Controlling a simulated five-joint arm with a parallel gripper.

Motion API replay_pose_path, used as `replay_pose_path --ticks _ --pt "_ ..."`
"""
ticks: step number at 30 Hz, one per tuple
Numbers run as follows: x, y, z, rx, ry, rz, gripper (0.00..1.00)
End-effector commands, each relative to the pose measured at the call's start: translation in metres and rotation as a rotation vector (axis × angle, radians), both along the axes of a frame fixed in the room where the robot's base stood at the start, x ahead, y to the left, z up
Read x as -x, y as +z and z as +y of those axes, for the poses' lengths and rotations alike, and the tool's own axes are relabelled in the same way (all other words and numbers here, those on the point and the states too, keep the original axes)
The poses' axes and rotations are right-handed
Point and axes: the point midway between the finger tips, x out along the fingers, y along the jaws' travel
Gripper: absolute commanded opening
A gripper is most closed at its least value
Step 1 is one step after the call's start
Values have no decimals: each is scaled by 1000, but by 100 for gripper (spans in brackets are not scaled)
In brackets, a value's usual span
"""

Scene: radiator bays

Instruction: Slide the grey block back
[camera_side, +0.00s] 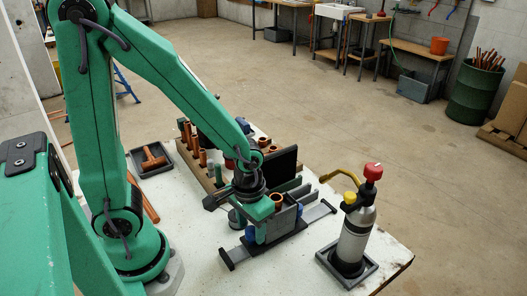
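A grey block (284,221) sits around the middle of a dark slide rail (318,213) on the white table. The rail runs from lower left to upper right and has a dark stop at its near left end. Small blue parts show on both sides of the block. My gripper (264,213) points down right at the block's left side and covers part of it. The fingers are small and partly hidden, so I cannot tell whether they touch the block or are open or shut.
A torch bottle with a red knob (355,232) stands in a dark tray at the right. Behind my gripper are a wooden rack (204,177) with copper pieces and a black upright panel (283,163). A dark tray (151,160) lies left. The front table is clear.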

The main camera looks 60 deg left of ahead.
Motion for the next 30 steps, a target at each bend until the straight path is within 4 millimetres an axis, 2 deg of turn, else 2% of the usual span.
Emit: replay_pose_path --ticks 8,14,30 --pt "0 1 -1 0 -2 -1 48" --pt "-1 10 -1 0 -3 -3 48" --pt "0 63 0 0 -1 -4 48"
